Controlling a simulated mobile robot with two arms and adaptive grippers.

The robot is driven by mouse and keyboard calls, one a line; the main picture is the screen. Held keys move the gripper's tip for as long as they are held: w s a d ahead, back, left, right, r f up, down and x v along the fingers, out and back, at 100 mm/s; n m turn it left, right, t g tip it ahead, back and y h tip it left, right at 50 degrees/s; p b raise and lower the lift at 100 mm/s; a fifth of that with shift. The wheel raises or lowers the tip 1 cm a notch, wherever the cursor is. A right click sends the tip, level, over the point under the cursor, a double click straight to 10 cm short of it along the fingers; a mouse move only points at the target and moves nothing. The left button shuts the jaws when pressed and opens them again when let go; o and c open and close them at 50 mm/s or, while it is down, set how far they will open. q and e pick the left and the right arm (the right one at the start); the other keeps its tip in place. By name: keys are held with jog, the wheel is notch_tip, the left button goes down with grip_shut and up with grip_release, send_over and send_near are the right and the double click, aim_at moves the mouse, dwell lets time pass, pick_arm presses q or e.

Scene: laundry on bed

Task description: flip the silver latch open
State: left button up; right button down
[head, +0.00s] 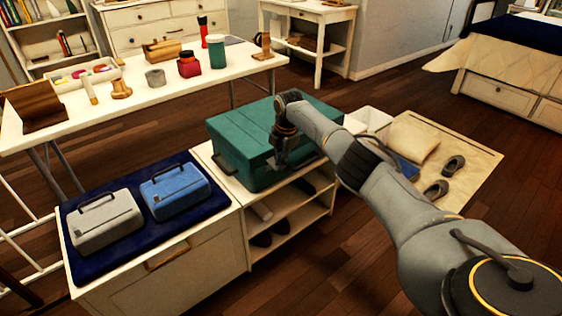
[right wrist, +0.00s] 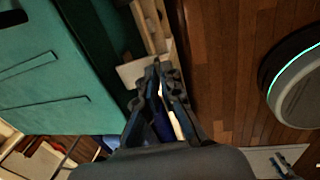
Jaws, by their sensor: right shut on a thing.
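A teal case (head: 237,150) sits closed on top of a low white shelf unit. My right gripper (head: 281,162) is at the case's front side, close against it. In the right wrist view, the teal case (right wrist: 45,65) fills the left, and the gripper's fingertips (right wrist: 157,70) come close together beside its edge. The gripper is shut on a small part at the case front, seemingly the silver latch. The fingers hide that part, so the latch's position cannot be seen. My left gripper is not in view.
A grey case (head: 103,225) and a blue case (head: 174,190) lie on a navy cloth (head: 78,258) to the left. A long white table (head: 140,102) with bottles and wooden things stands behind. Shoes stand in the shelf unit (head: 318,212). Wooden floor (head: 330,285) is clear in front.

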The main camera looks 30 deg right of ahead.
jog(key=c, duration=1.5)
grip_release()
jog(key=r, duration=0.4)
jog(key=s+r, duration=0.1)
jog(key=r, duration=0.3)
jog(key=s+r, duration=0.1)
jog(key=r, duration=0.2)
jog(key=shift+d+r, duration=0.1)
jog(key=shift+r, duration=0.3)
